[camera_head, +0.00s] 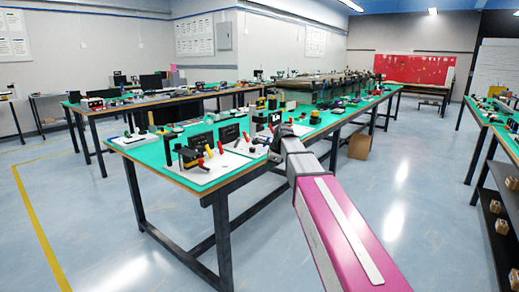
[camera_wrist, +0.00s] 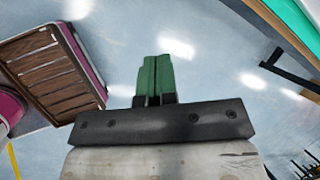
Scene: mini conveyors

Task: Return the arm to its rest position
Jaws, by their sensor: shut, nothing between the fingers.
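My gripper (camera_wrist: 154,80) shows in the wrist view with its two green fingers side by side and closed together. Nothing is between them. Behind the fingertips is bare blue-grey floor, and the green edge of a table is off to the upper right. In the head view my pink and grey arm reaches from the lower right up to the near right side of the green-topped table (camera_head: 160,153). The fingers cannot be made out there.
The near table carries white boards, black boxes and small tools close to the arm. A second long table (camera_head: 97,113) stands behind it. More benches (camera_head: 512,143) with shelves are at the right.

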